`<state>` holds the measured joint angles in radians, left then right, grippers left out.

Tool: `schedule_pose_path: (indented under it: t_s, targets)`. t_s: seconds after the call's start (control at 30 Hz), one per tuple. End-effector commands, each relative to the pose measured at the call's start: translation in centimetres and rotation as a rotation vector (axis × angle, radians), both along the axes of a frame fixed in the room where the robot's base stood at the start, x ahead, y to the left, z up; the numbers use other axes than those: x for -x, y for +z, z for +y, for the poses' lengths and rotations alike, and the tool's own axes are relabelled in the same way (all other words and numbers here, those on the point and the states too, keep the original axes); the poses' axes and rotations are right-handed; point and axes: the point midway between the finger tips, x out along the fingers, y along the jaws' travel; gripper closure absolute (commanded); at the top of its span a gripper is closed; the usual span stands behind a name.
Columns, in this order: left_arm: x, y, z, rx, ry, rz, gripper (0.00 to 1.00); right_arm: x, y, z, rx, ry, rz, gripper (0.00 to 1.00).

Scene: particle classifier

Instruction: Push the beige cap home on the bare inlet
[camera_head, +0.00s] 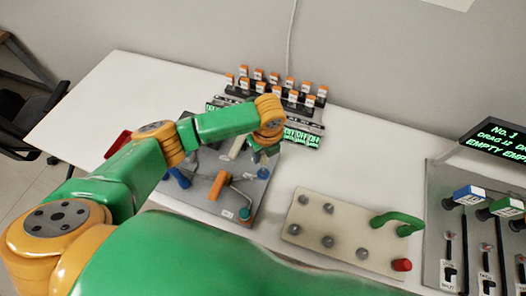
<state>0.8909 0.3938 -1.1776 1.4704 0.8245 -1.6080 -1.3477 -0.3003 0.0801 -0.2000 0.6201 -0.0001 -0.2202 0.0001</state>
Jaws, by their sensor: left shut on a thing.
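My left gripper (266,153) points down over the far right part of a grey plate (200,197) that bears the classifier. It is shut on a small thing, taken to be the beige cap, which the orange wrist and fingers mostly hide. The classifier has an orange cylinder (218,185), thin tubes, a blue end piece (179,177), another blue piece (263,173) just below the gripper and a teal piece (245,213). A cream cylinder (236,148) lies left of the gripper. I cannot make out the bare inlet. My right gripper is not in view.
Racks of orange-capped vials (290,84) stand behind the gripper. A beige board (340,235) with grey knobs, a green handle (398,221) and a red piece (402,265) lies to the right. A switch panel and display (503,140) stand far right. The table's left back is clear.

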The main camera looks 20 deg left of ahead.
Motion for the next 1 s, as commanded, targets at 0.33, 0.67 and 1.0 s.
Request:
schedule_pose_path:
  t_s: [0.33,0.67,1.0]
  targets:
    - [0.0,-4.3,0.0,0.0,0.0,0.003,1.0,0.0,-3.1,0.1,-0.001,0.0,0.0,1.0]
    - [0.0,-5.5,0.0,0.0,0.0,0.0,1.0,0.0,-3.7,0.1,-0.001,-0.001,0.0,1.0]
    - [0.0,-5.5,0.0,0.001,0.0,0.001,1.0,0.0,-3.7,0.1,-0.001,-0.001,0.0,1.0]
